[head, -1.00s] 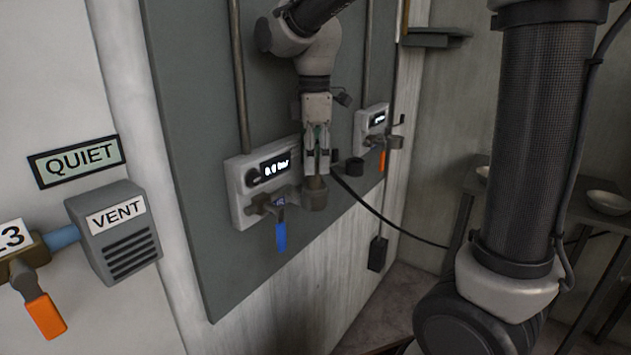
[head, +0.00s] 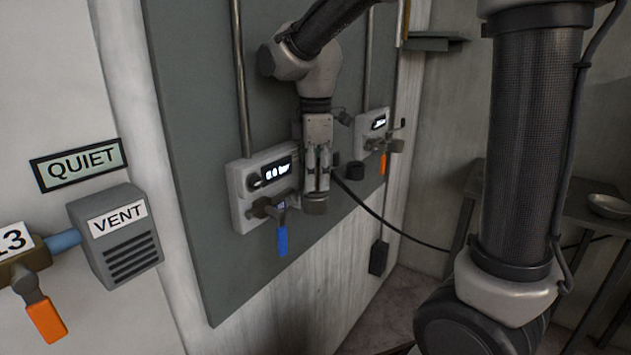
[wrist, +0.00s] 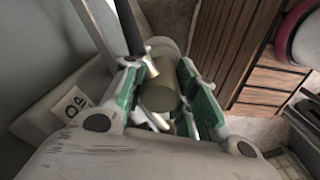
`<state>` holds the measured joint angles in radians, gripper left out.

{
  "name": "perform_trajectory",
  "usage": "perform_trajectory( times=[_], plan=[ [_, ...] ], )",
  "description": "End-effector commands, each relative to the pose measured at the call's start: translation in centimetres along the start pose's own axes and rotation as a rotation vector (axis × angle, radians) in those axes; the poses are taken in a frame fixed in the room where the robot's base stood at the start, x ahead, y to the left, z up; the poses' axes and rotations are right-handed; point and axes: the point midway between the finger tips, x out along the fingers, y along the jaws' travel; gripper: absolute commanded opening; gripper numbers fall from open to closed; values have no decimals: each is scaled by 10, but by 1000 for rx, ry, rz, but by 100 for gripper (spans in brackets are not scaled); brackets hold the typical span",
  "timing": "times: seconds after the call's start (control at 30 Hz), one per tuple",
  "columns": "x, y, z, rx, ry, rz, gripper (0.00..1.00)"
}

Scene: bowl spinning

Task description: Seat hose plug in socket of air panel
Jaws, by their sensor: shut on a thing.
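The near air panel (head: 240,195) is a pale block on the grey wall board, with a lit display reading about 0.0 bar. It has a brass valve with a blue lever (head: 282,240). The brownish cylindrical socket (head: 315,204) stands out to the right of the valve. My gripper (head: 318,185) points down right above the socket, its fingers shut on the hose plug. The plug is mostly hidden by the fingers in the head view. In the wrist view, a brownish cylinder (wrist: 160,94) shows between the green-padded fingers. I cannot tell how deep the plug sits.
A black hose (head: 395,227) runs from near my gripper down to the right. A second panel (head: 372,125) with an orange lever is farther back. The vent box (head: 115,235) is at left.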

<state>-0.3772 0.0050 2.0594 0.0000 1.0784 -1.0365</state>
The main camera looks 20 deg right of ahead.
Motion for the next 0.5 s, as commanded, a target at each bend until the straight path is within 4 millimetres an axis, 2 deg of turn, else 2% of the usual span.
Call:
perform_trajectory(
  times=[0.13,0.4,0.5],
  plan=[
    [-21,1,0,0,3,6,1],
    [-77,0,0,0,3,5,1],
    [-91,1,0,0,2,4,1]
  ],
)
